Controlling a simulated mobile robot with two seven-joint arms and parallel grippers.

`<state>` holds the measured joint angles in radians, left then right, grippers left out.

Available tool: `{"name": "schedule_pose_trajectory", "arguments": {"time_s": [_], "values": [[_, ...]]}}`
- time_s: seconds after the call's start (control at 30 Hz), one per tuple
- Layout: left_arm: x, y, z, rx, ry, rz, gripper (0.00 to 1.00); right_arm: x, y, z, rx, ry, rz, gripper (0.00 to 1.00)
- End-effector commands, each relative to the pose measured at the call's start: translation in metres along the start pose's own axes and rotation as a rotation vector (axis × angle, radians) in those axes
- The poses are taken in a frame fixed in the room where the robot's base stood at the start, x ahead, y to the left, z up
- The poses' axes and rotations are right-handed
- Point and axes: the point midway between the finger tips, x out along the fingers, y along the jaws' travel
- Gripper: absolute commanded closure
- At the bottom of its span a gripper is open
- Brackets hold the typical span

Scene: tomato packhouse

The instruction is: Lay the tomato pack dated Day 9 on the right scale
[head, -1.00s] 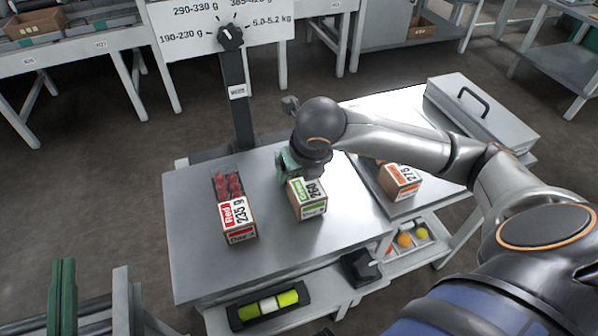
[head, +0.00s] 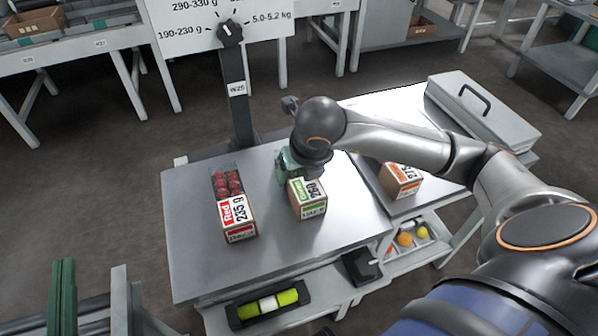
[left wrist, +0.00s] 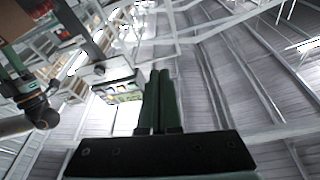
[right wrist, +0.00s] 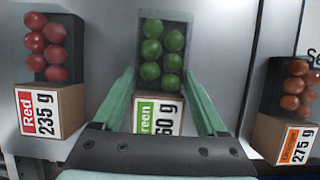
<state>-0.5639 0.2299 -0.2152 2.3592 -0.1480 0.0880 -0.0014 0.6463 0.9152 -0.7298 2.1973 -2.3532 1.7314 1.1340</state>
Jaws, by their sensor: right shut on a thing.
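Three tomato packs with box fronts stand on the metal surfaces. The red-labelled 235 g pack (head: 238,218) is on the left, the green-labelled 260 g pack (head: 308,199) in the middle, and the orange-labelled 275 g pack (head: 402,180) on the right. Their date lines are too small to read surely. My right gripper (head: 292,165) is at the green pack; in the right wrist view its fingers (right wrist: 160,78) are shut on the pack's sides. Green tomatoes (right wrist: 162,50) show between them. My left gripper (left wrist: 158,98) is shut and empty, away from the packs. I cannot identify the right scale.
A dial board (head: 215,25) on a post stands behind the bench (head: 200,270). A grey lidded case (head: 485,110) is at the right. Bench surface between red and green packs is clear.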

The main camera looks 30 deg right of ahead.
Motion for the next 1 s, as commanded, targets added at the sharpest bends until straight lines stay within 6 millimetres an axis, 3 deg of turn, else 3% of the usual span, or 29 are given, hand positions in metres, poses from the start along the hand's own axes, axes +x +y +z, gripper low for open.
{"name": "schedule_pose_trajectory", "arguments": {"time_s": [0.13,0.17,0.33,0.67,0.77,1.0], "values": [[-0.001,0.001,0.003,0.0,-0.001,0.0,1.0,0.002,0.0,0.0,0.0,-0.002,0.001,0.99],[-0.001,0.001,0.002,0.0,0.0,0.0,1.0,0.001,0.0,0.0,0.0,-0.002,0.001,0.22],[-0.001,0.0,0.002,0.0,-0.001,0.0,1.0,0.001,0.0,0.0,0.0,-0.002,0.001,0.03],[0.0,0.0,-0.001,0.003,0.01,0.0,1.0,0.002,0.0,-0.001,0.0,0.001,0.0,0.0],[0.001,-0.001,-0.011,0.013,0.046,0.0,1.0,0.002,0.0,-0.001,0.0,0.001,0.0,0.0],[0.001,-0.004,-0.058,0.059,0.205,0.006,1.0,-0.002,0.0,0.0,0.0,-0.001,0.001,0.0]]}}
